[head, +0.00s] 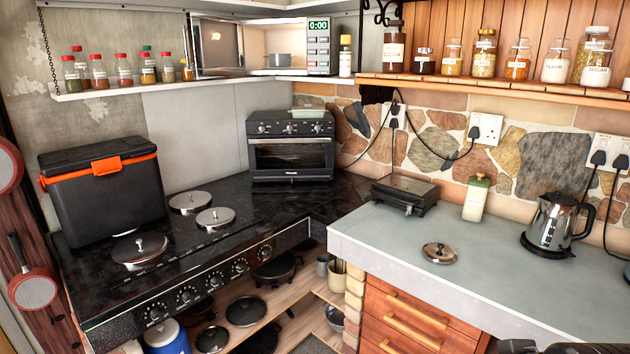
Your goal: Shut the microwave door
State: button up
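The microwave (318,48) stands on the high shelf at the back, under the ceiling edge. Its display reads 0:00 above a column of buttons on the right. Its door (217,47) stands open, swung out on the left side, with a dark frame and a reflective window. The lit cavity shows, with a small metal pot (278,60) in its opening. My gripper's fingers do not show. Only dark parts, perhaps of my arm, cross the bottom right edge, far from the microwave.
Spice bottles (124,69) line the shelf left of the door. A bottle (345,56) stands right of the microwave, near jars on a wooden shelf (480,86). Below are a toaster oven (291,147), black cooler (105,192), stove (190,250) and grey counter (480,262) with a kettle (553,222).

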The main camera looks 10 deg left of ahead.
aim_at(215, 45)
jog(key=j, duration=0.5)
jog(key=k+j+z, duration=0.1)
jog(key=j, duration=0.9)
jog(key=k+j+z, duration=0.1)
jog(key=j, duration=0.35)
jog(key=k+j, duration=0.1)
jog(key=j, duration=0.4)
jog(key=j+z, duration=0.1)
jog(key=j, duration=0.4)
jog(key=k+j+z, duration=0.1)
jog(key=j, duration=0.4)
jog(key=k+j, duration=0.15)
jog(key=j, duration=0.3)
jog(key=i+j+z, duration=0.1)
jog(key=j, duration=0.75)
jog(key=i+j+z, duration=0.1)
jog(key=j, duration=0.75)
jog(key=j+z, duration=0.1)
jog(key=j, duration=0.75)
jog(key=l, duration=0.35)
jog(key=k+l, duration=0.15)
jog(key=l, duration=0.2)
jog(key=i+l, duration=0.1)
jog(key=l, duration=1.3)
jog(key=i+l, duration=0.15)
jog(key=l, duration=0.55)
